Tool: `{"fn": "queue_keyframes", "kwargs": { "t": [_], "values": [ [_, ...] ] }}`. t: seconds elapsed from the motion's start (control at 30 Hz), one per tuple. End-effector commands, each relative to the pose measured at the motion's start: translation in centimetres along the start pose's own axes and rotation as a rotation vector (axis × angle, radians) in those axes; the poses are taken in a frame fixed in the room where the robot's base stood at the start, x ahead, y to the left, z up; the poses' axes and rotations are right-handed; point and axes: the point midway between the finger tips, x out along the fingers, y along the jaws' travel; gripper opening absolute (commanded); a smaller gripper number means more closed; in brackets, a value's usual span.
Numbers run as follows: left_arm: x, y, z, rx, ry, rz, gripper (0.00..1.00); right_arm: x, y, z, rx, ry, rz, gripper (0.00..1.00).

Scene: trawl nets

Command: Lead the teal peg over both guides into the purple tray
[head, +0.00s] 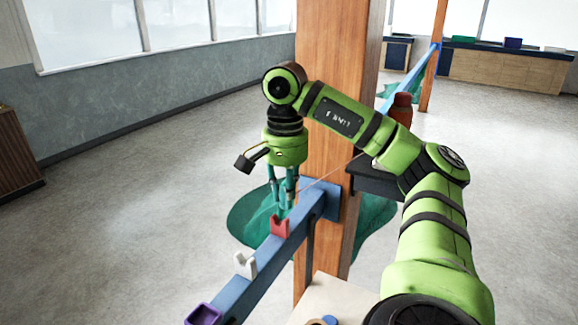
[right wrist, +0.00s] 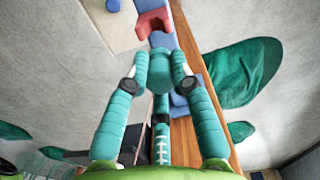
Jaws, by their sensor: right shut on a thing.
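My right gripper (head: 283,200) is shut on the teal peg, pointing down just above and behind the red guide. The peg (right wrist: 160,72) shows between the two teal fingertips in the right wrist view. A thin line runs from near the fingers toward the wooden post. The red notched guide (head: 280,227) stands on the blue beam; it also shows in the right wrist view (right wrist: 153,23), ahead of the peg. The white notched guide (head: 245,265) stands nearer on the beam. The purple tray (head: 204,315) is at the beam's near end, partly cut off. My left gripper is out of view.
The blue beam (head: 262,268) is fixed to a thick wooden post (head: 332,130) close behind the gripper. Green netting (head: 250,215) hangs behind the beam. A dark shelf (head: 376,182) and a reddish-brown container (head: 400,108) are beyond my arm. A pale tabletop (head: 325,292) lies at the bottom.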

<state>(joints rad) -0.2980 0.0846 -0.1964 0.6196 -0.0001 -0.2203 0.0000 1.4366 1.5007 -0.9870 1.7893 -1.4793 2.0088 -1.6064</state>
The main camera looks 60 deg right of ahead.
Motion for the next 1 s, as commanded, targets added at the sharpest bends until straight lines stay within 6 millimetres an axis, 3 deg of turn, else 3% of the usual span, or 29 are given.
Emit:
{"fn": "queue_keyframes", "kwargs": {
  "t": [1.0],
  "values": [
    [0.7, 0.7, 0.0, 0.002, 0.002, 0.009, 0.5, 0.0, -2.2, 8.0, -0.002, 0.0, -0.001, 0.06]
  ]
}}
